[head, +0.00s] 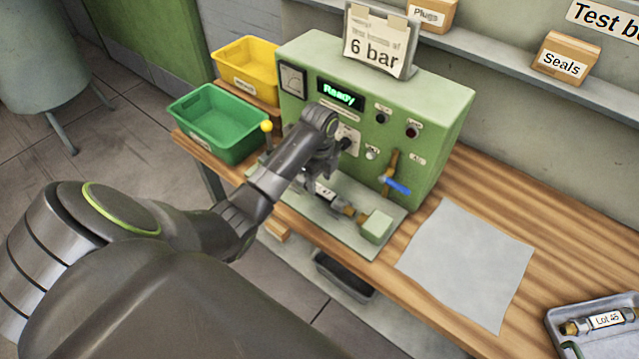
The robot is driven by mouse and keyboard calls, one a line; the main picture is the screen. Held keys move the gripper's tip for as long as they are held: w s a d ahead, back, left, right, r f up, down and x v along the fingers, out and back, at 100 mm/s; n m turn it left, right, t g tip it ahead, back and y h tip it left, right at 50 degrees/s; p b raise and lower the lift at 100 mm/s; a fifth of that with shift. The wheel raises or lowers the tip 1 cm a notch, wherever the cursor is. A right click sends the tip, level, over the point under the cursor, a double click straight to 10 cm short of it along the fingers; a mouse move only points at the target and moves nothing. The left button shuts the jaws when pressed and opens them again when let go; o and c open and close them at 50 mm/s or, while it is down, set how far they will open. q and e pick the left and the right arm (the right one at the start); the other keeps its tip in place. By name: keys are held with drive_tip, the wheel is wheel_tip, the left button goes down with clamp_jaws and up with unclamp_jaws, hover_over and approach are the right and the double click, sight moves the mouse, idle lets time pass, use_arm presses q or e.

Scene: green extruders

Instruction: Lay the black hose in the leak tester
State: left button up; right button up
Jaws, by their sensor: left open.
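The leak tester (440,125) is a green cabinet with a lit "Ready" display, standing on the wooden bench. A light plate (360,246) lies at its front foot. A dark hose (338,203) with a white label and a brass fitting lies on the plate, its right end at a pale green block (377,227). Its left end is hidden by my arm. My left gripper (314,178) is open, just above the labelled part of the hose; its fingertips are partly hidden. My right gripper is out of view.
A grey tray (553,322) at lower right holds a brass-ended piece labelled "Lot 45" (605,320). A grey sheet (468,262) covers the bench middle. Green (216,122) and yellow (248,62) bins stand left. A yellow-knobbed lever (267,126) and blue-handled valve (398,186) stick out.

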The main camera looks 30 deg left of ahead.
sight(320, 188)
use_arm(q)
wheel_tip(320, 188, up, 4)
drive_tip(key=shift+w+r+b, duration=0.1)
drive_tip(key=shift+r+b, duration=0.1)
drive_tip(key=shift+b, duration=0.25)
drive_tip(key=shift+r+p, duration=2.4)
drive_tip(key=shift+r, duration=0.2)
drive_tip(key=shift+f, duration=0.1)
